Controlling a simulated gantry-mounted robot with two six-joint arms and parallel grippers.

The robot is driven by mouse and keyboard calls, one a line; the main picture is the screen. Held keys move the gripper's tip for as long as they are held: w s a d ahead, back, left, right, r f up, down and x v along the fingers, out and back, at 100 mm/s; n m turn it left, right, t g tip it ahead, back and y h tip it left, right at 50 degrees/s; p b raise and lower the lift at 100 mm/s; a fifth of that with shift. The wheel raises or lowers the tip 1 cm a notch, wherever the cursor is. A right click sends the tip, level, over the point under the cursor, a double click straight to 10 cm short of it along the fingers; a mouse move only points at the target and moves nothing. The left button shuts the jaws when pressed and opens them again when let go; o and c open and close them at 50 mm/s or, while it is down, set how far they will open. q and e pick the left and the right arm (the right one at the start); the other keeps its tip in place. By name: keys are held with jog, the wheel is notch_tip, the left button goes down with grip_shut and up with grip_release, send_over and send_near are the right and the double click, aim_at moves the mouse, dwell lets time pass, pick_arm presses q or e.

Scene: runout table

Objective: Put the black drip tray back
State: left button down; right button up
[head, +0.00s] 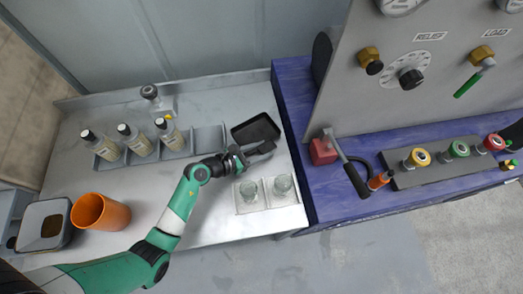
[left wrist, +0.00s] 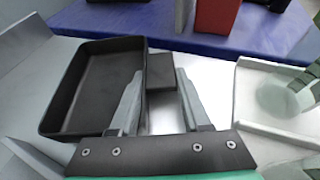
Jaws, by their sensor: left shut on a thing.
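The black drip tray (head: 256,130) is a shallow rectangular pan at the right end of the light worktop, beside the blue bench. In the left wrist view the tray (left wrist: 98,85) fills the left side, with its small dark tab (left wrist: 161,72) between the fingers. My left gripper (head: 262,149) is at the tray's near edge, shut on that tab. The tray looks level and empty; I cannot tell whether it touches the worktop. My right gripper is not in view.
A white holder (head: 239,208) with two glasses stands just in front of my left gripper. A grey rack (head: 207,140) with several bottles is left of the tray. An orange cup (head: 98,212) is at the left. The blue bench (head: 293,95) borders the worktop's right side.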

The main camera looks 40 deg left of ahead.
pick_arm(q)
jog(key=shift+f, duration=0.1)
jog(key=shift+c, duration=1.8)
grip_release()
jog(key=shift+s+r, duration=0.15)
jog(key=shift+r, duration=0.1)
jog(key=p+v, duration=0.3)
jog(key=v, duration=0.8)
jog(key=shift+s+a+r+p, duration=0.15)
jog(key=shift+s+r+p, duration=0.05)
jog(key=shift+s+p, duration=0.1)
